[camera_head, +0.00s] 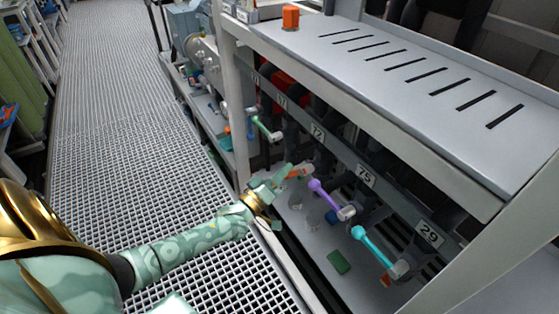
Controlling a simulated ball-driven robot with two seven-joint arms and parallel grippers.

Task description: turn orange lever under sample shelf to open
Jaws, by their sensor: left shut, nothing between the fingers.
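The orange lever (298,172) sits under the sample shelf (390,75), below the label 72. Its near part is partly hidden by my left gripper. My left gripper (283,174) is shut and empty, with its fingertips at the lever's left end. I cannot tell whether they touch it. The lever lies about level in the picture. My left arm comes in from the lower left.
A green lever (266,127) is to the left, and a purple lever (325,193) and a teal lever (371,246) are to the right. A green block (339,262) lies on the lower deck. The grating walkway (105,130) is clear at the left.

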